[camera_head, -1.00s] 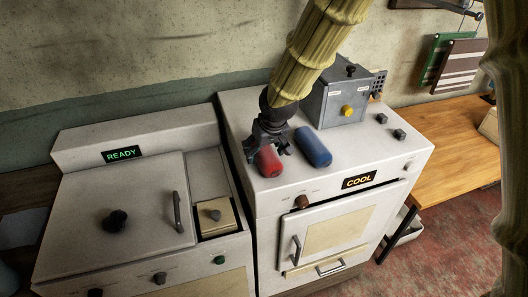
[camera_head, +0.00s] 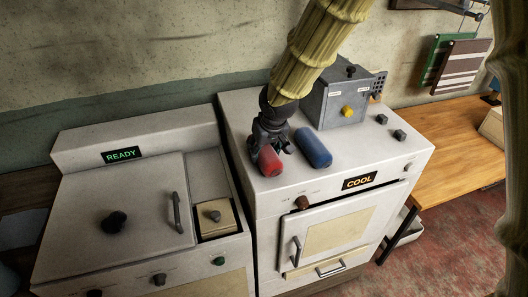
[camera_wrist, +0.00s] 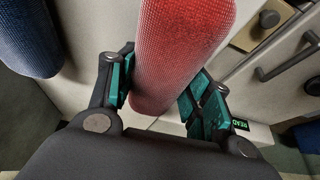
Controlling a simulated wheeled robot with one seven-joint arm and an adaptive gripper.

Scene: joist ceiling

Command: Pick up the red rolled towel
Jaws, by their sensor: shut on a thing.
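The red rolled towel (camera_head: 270,162) lies on the white top of the machine marked COOL, near its left edge. My gripper (camera_head: 258,150) is over its back end, fingers on either side. In the wrist view the red towel (camera_wrist: 180,50) runs between the two green-padded fingers of my gripper (camera_wrist: 158,95), which is shut on it. The part of the towel under the gripper is hidden in the head view. I cannot see any clear gap between the towel and the machine top.
A blue rolled towel (camera_head: 314,147) lies close on the right; it also shows in the wrist view (camera_wrist: 28,35). A grey box with a yellow knob (camera_head: 336,100) stands behind it. The READY machine (camera_head: 110,205) is to the left, a wooden table (camera_head: 450,150) to the right.

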